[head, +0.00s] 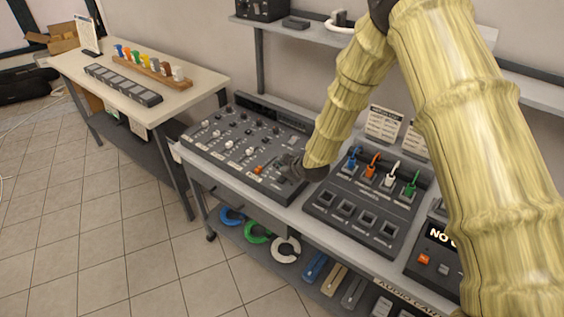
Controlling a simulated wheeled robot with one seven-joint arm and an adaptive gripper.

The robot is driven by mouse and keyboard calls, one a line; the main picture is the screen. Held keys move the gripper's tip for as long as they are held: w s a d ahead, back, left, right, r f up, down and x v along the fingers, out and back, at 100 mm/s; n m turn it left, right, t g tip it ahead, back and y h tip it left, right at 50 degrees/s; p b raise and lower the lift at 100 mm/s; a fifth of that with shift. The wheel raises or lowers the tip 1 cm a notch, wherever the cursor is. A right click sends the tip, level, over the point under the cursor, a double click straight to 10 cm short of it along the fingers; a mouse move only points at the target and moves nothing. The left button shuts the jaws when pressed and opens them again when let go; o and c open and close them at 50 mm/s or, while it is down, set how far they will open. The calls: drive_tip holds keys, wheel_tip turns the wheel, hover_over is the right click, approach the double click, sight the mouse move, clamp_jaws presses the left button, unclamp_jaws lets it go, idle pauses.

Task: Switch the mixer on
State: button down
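The mixer (203,150) is a dark grey sloped panel with rows of white and dark knobs, on the left end of the bench. A small orange control (259,169) shows near its front right. My gripper (284,165) is dark grey and low over the mixer's right part, close to the orange control. I cannot tell whether it touches the panel. The fingers blend into the dark panel, so I cannot tell whether they are open or shut. My arm and gripper hide part of the mixer's right side.
A patch panel (318,212) with blue, orange, white and green plugs stands right of the mixer. A box with an orange button (424,259) is farther right. A shelf (312,33) runs above the bench. A side table (192,93) stands left, with tiled floor free in front.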

sight(283, 178)
drive_tip(key=shift+w+d+f+p, duration=0.15)
drive_tip(key=shift+f+p, duration=0.05)
drive_tip(key=shift+f, duration=0.2)
drive_tip(key=shift+w+d+f+p, duration=0.1)
drive_tip(key=shift+w+f+p, duration=0.05)
drive_tip(key=shift+f, duration=0.25)
drive_tip(key=shift+f, duration=0.1)
drive_tip(key=shift+w+d+f+g+b, duration=0.15)
drive_tip(key=shift+w+f+g+b, duration=0.15)
drive_tip(key=shift+b, duration=0.15)
drive_tip(key=shift+s+a+r, duration=0.1)
drive_tip(key=shift+s+a, duration=0.2)
drive_tip(key=shift+s, duration=0.15)
